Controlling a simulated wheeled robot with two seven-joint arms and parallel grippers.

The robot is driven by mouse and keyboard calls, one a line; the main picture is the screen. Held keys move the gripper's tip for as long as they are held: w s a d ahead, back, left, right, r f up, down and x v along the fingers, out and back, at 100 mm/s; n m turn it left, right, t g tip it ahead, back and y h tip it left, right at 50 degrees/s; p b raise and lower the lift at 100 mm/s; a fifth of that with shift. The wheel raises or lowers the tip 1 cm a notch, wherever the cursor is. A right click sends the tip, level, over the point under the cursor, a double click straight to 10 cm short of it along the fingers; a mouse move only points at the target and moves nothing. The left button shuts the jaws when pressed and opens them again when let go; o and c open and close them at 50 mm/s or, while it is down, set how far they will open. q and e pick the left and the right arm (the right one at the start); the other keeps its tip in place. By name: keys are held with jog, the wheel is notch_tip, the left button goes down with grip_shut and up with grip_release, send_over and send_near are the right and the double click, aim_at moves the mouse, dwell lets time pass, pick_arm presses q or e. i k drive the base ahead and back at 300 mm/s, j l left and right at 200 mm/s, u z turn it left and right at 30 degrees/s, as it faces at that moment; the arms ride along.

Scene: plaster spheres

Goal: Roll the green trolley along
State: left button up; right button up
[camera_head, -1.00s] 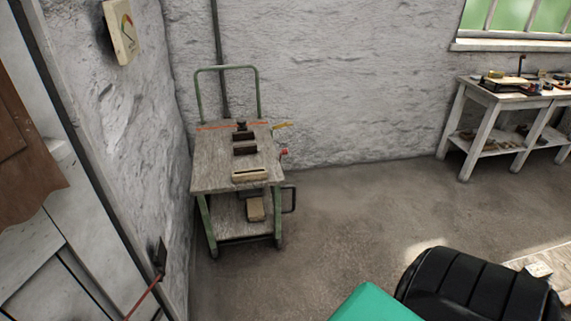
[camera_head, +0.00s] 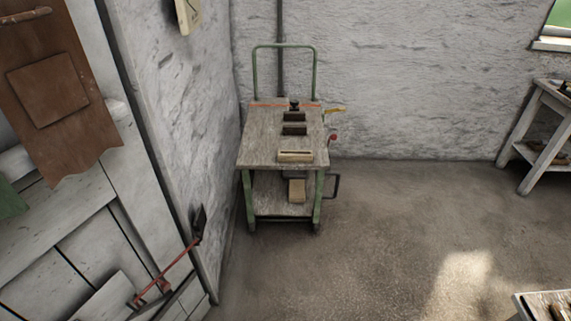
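The green trolley (camera_head: 256,155) stands against the back wall, close to the left wall, in the head camera view. It has a green metal frame, a worn wooden top, a lower shelf and a tall green push handle (camera_head: 284,46) at its far end. Several dark and pale blocks lie on its top, with an orange strip along the back. A pale block (camera_head: 296,190) sits on the lower shelf. Neither of my grippers is in view.
A white wooden workbench (camera_head: 531,128) stands at the right edge. Another table corner (camera_head: 545,299) shows at the bottom right. A red-handled tool (camera_head: 168,272) leans at the left wall. The concrete floor (camera_head: 400,230) in front and right of the trolley is clear.

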aim_at(270, 145)
jog(key=i+l+u, duration=0.25)
jog(key=l, duration=0.3)
jog(key=i+l+u, duration=0.1)
jog(key=i+l, duration=0.15)
jog(key=i+l+u, duration=0.15)
jog(key=l, duration=0.25)
jog(key=i+l+u, duration=0.1)
jog(key=l, duration=0.25)
jog(key=i+l+u, duration=0.1)
jog(key=l, duration=0.25)
jog(key=i, duration=0.1)
